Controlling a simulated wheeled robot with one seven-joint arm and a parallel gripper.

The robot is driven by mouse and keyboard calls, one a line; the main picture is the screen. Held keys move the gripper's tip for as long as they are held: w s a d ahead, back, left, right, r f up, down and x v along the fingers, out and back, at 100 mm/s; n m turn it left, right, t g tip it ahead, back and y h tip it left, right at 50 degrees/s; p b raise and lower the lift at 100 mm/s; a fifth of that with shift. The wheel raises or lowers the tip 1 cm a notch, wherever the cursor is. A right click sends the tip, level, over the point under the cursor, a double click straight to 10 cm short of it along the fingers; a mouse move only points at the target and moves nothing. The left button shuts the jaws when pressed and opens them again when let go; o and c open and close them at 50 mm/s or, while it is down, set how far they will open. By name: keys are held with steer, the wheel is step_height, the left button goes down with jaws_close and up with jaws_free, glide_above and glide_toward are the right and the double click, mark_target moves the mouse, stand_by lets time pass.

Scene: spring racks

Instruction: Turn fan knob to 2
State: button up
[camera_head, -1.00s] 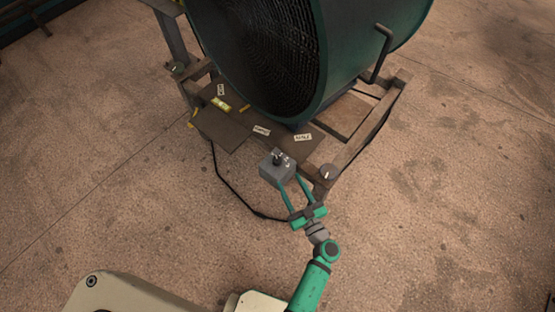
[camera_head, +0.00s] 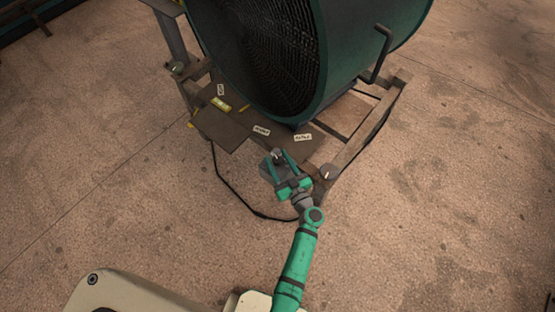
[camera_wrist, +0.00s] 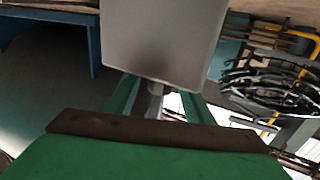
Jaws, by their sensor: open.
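The large dark green drum fan (camera_head: 345,50) stands on a wooden frame. A small grey control box (camera_head: 264,168) sits at the frame's front edge, with a dark knob (camera_head: 277,154) on its top. My gripper (camera_head: 278,163) is open over the box, its two green fingers reaching to either side of the knob. In the wrist view, the box (camera_wrist: 165,40) fills the upper middle, and the knob (camera_wrist: 156,88) shows between the green fingers. I cannot tell whether the fingers touch it. The gripper hides the box's markings and the knob's pointer.
Small paper labels (camera_head: 303,138) lie on the wooden base boards. A black cable (camera_head: 232,200) runs along the floor. The concrete floor (camera_head: 440,220) to the right is clear.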

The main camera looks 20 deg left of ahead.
steer(key=shift+a, duration=0.1)
steer(key=c, duration=1)
steer(key=shift+c, duration=0.2)
